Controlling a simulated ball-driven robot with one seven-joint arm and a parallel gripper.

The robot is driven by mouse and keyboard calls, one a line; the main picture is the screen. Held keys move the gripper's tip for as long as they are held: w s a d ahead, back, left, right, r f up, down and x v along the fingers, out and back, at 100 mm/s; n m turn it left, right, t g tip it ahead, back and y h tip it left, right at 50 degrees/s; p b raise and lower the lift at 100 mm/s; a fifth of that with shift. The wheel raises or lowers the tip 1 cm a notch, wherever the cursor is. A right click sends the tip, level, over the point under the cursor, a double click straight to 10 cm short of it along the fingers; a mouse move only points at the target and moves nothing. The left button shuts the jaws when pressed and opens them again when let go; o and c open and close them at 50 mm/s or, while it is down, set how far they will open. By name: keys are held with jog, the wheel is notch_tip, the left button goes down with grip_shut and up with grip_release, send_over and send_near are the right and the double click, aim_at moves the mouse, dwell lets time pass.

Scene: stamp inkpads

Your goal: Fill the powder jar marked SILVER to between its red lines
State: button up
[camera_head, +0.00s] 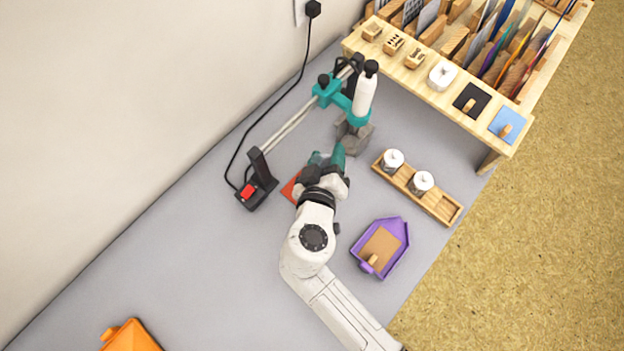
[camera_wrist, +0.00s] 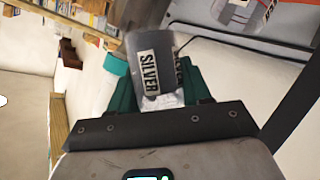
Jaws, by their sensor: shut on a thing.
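The SILVER jar (camera_wrist: 150,62) is a grey container with a white label reading SILVER in black, seen close up in the wrist view. My gripper (camera_wrist: 160,98) has its teal fingers shut around the jar. In the head view my gripper (camera_head: 328,160) is over the grey table, just below the teal stand, and my wrist hides much of what it holds. Red lines and the powder level cannot be made out. A second dark label beside the SILVER one is partly hidden by a finger and unreadable.
A stand with teal clamps (camera_head: 331,92) holds a white cylinder (camera_head: 364,97). A wooden rack (camera_head: 439,208) holds two white-lidded jars (camera_head: 421,181). A purple tray (camera_head: 404,232) lies right of my arm, an orange thing (camera_head: 131,338) at lower left.

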aim_at(316, 155)
jog(key=shift+a+r+m+y, duration=0.1)
jog(key=shift+a+m+y, duration=0.05)
jog(key=shift+m+y, duration=0.3)
jog(key=shift+a+r+m+g+y, duration=0.3)
jog(key=shift+a+r+m+y, duration=0.3)
jog(key=shift+m, duration=0.35)
jog(key=shift+s+a+r+m+y+b, duration=0.15)
jog(key=shift+a+r+m+y+b, duration=0.35)
jog(key=shift+m+y, duration=0.4)
jog(key=shift+d, duration=0.1)
